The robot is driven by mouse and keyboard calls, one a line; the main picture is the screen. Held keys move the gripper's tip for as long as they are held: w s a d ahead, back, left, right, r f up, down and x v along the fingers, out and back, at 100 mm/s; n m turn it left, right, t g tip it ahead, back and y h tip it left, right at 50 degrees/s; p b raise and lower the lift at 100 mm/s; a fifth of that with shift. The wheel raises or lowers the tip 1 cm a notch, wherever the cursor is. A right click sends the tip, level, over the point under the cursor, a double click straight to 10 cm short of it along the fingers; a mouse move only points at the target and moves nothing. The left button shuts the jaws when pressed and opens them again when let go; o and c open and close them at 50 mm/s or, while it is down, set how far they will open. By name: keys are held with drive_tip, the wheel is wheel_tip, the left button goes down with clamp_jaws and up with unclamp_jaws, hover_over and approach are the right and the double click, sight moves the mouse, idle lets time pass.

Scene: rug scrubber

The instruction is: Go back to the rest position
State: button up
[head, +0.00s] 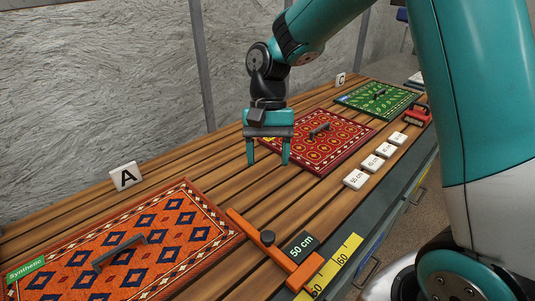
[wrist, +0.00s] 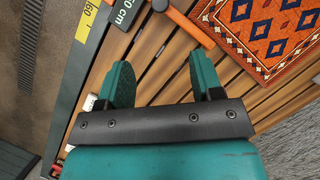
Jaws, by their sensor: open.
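My gripper (head: 268,153) is open and empty, fingers pointing down, above the wooden slatted bench between the orange rug and the red rug. The red rug (head: 335,148) lies behind my gripper, also with a dark handle. The green rug (head: 398,100) lies farther back.
An orange bar (head: 262,243) with a dark knob lies beside the orange rug, near a "50 cm" plate (head: 301,246) and a yellow ruler (head: 340,262). Several white blocks (head: 355,180) line the front edge. Signs A (head: 125,177) and C (head: 340,79) stand along the back. A grey wall is behind.

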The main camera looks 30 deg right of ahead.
drive_tip(key=s+a+r+n+t+y, duration=0.1)
drive_tip(key=s+a+r+n+t, duration=0.1)
drive_tip(key=s+n, duration=0.4)
drive_tip(key=s+a+r+n+t+y, duration=0.1)
drive_tip(key=s+a+r+n, duration=0.3)
drive_tip(key=s, duration=0.8)
drive_tip(key=r+n+t, duration=0.1)
drive_tip(key=n, duration=0.1)
drive_tip(key=shift+s+a+r+n, duration=0.15)
drive_tip(key=shift+s+a+n, duration=0.15)
drive_tip(key=shift+a, duration=0.1)
